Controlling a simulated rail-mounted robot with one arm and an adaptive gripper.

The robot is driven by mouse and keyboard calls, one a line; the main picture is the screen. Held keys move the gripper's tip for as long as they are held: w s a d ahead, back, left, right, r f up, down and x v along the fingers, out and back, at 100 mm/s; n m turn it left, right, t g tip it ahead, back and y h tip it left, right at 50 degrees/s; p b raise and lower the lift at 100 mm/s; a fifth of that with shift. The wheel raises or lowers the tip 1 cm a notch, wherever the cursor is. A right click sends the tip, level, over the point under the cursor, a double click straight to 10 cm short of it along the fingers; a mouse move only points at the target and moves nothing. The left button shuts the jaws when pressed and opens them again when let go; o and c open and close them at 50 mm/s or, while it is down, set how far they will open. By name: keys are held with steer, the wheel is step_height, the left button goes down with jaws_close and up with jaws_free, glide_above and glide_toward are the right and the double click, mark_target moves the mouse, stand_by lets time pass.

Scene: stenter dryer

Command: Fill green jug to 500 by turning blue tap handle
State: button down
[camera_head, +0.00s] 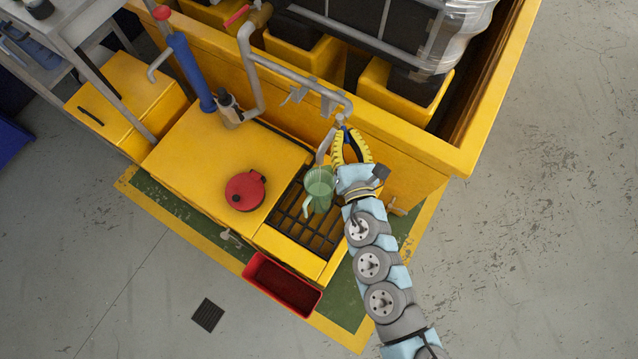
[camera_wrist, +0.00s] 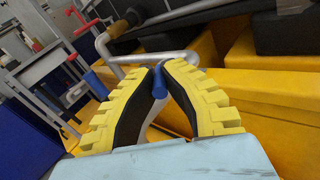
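The green jug (camera_head: 319,187) is see-through and stands upright on the black slatted grate (camera_head: 290,222), below the spout of the grey pipe (camera_head: 322,148). Its fill level is too small to read. My gripper (camera_head: 347,138) is beside the spout, above and right of the jug. In the wrist view, the yellow ribbed fingers of my gripper (camera_wrist: 161,72) close in on the blue tap handle (camera_wrist: 159,85), which sits between the fingertips and seems touched on both sides. In the head view the fingers mostly hide the handle.
A red round lid (camera_head: 245,191) lies on the yellow cabinet left of the grate. A blue cylinder (camera_head: 191,70) and a small bottle (camera_head: 229,110) stand behind it. A red bin (camera_head: 283,283) is in front. A large yellow tank wall (camera_head: 400,140) rises behind my gripper.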

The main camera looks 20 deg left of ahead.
steer(key=b, duration=0.3)
steer(key=shift+w+d+f+n+g+y, duration=0.15)
steer(key=shift+d+f+n+g+y, duration=0.15)
steer(key=shift+y, duration=0.1)
steer(key=shift+r+y+b, duration=0.1)
steer(key=shift+y+b, duration=0.2)
steer(key=shift+b, duration=0.05)
steer(key=shift+d+n+g+y+b, duration=0.15)
steer(key=shift+n+g+y+b, duration=0.2)
steer(key=shift+b, duration=0.55)
steer(key=n+g+y+b, duration=0.1)
steer(key=b, duration=0.2)
steer(key=w+d+n+g+y+b, duration=0.1)
steer(key=n+y+b, duration=0.1)
steer(key=b, duration=0.1)
steer(key=shift+r+g, duration=0.1)
steer(key=shift+g, duration=0.15)
steer(key=shift+r, duration=0.1)
steer(key=shift+w+y+b, duration=0.1)
steer(key=shift+y+b, duration=0.15)
steer(key=shift+b, duration=0.1)
